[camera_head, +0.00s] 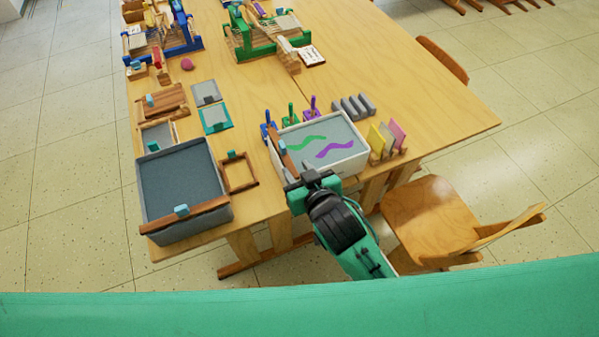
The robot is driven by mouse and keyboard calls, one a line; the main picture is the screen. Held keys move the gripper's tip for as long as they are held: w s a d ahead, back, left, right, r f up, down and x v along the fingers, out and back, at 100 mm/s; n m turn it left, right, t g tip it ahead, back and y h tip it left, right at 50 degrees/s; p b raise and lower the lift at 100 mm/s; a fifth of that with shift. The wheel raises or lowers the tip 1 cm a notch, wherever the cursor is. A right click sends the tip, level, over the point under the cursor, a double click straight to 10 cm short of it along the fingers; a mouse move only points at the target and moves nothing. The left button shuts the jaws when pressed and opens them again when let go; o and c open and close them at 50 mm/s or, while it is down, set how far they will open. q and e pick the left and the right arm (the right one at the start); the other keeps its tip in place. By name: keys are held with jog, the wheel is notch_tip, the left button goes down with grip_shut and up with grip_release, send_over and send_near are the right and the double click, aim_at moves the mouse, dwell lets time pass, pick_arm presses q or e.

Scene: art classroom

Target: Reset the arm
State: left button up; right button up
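My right gripper (304,187) is in the lower middle of the head view, on a green and black arm that comes in from below. It is at the near left corner of a white tray (346,166) holding grey liquid with a green streak and a purple streak. A brown wooden bar (287,157) lies along the tray's left edge, just beyond the gripper. The fingers are small and seen from behind, so I cannot tell whether they are open or touch the bar or tray. My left gripper is not in view.
A dark grey basin (178,178) with a wooden bar stands at the table's near left. Small frames, purple, green and blue tools, and grey blocks (353,107) surround the tray. Looms (262,38) stand at the back. A wooden chair (440,217) is right of my arm. The table's right side is clear.

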jog(key=shift+s+r, duration=0.1)
jog(key=shift+s, duration=0.05)
dwell(0.4)
jog(key=s+d+f+m+g+h, duration=0.15)
jog(key=s+d+f+g, duration=0.3)
jog(key=s+d, duration=0.55)
jog(key=s+d+f+m+g+h, duration=0.1)
jog(key=s+d+f+g+h, duration=0.3)
jog(key=s+d, duration=0.55)
notch_tip(320, 180, down, 32)
jog(key=g+y, duration=0.1)
jog(key=g, duration=0.1)
jog(key=s+d+f, duration=0.2)
jog(key=s+f, duration=0.7)
jog(key=s+d+f+g, duration=0.1)
jog(key=s+d+f, duration=0.1)
jog(key=s+f, duration=0.8)
jog(key=shift+s+n, duration=0.25)
jog(key=shift+n, duration=0.2)
